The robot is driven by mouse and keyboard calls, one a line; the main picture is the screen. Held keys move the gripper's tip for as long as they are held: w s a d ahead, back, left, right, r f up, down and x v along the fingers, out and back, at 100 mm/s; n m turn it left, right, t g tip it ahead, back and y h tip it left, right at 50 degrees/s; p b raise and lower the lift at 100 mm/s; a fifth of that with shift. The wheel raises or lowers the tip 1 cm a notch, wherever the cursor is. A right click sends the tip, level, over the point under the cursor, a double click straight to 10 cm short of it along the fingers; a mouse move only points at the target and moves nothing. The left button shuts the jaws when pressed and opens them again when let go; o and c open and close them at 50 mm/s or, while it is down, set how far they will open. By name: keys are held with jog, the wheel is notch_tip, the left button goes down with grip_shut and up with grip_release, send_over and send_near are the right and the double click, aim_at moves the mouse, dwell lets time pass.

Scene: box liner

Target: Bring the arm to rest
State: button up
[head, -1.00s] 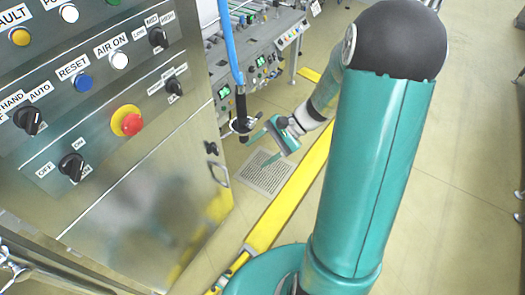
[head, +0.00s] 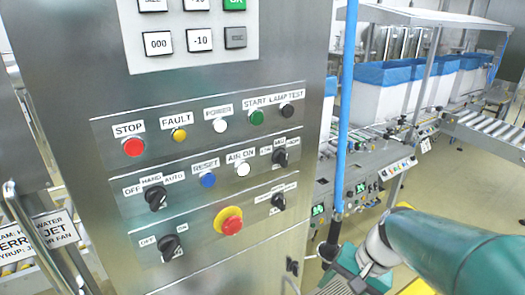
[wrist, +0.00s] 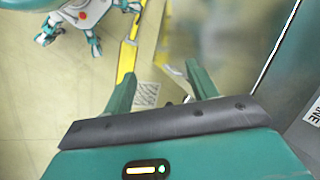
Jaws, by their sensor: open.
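My gripper (wrist: 160,78) is open and empty in the wrist view, its two teal fingers apart over the pale floor. In the head view, only part of the teal gripper body shows at the bottom edge, right of centre, and its fingertips are out of frame. My teal arm (head: 450,248) comes in from the lower right. A blue hose (head: 345,130) hangs down to a black fitting (head: 330,245) just left of my gripper in the picture. I cannot tell whether they touch.
A steel control cabinet (head: 100,75) with labelled buttons, knobs and a red stop button (head: 231,225) fills the left. A conveyor machine (head: 375,170) and blue-lined boxes (head: 385,80) stand behind.

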jog(key=s+a+r+n+t+h, duration=0.1)
jog(key=s+r+n+t+h, duration=0.3)
jog(key=r, duration=0.5)
jog(key=s+n, duration=0.1)
jog(key=s, duration=0.1)
jog(key=shift+s+r+n+t, duration=0.2)
jog(key=shift+s+n+t, duration=0.1)
jog(key=shift+n+t, duration=0.1)
jog(key=shift+a, duration=0.1)
